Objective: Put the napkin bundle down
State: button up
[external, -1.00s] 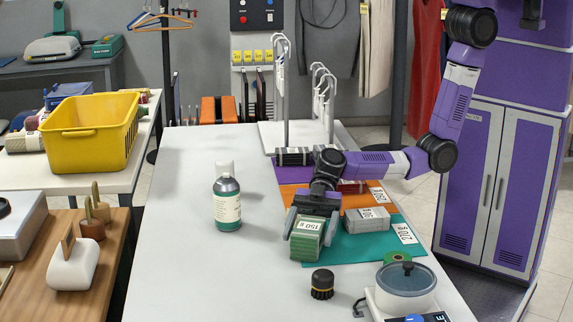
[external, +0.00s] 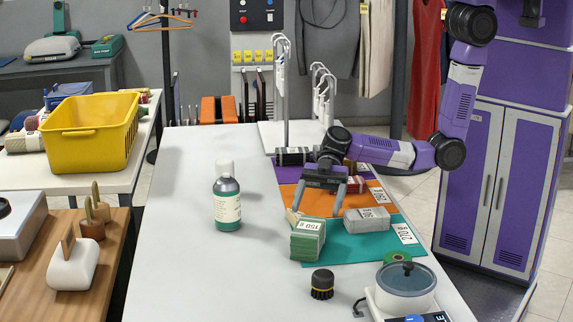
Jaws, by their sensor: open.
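The napkin bundle is most likely the green, banded block (external: 308,240) with a white label reading 150 g. It rests on the left part of the teal mat (external: 370,243). My gripper (external: 318,208) is open, above and behind the green block, over the orange mat (external: 290,197). Its two fingers point down and are apart, with nothing held between them. A grey labelled bundle (external: 367,219) lies to the right, across the teal and orange mats. A dark red bundle (external: 355,186) lies behind my gripper and is partly hidden.
A green bottle (external: 227,198) stands left of the mats. White hanger stands (external: 284,95) rise behind.

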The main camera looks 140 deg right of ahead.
jog(key=shift+v, duration=1.55)
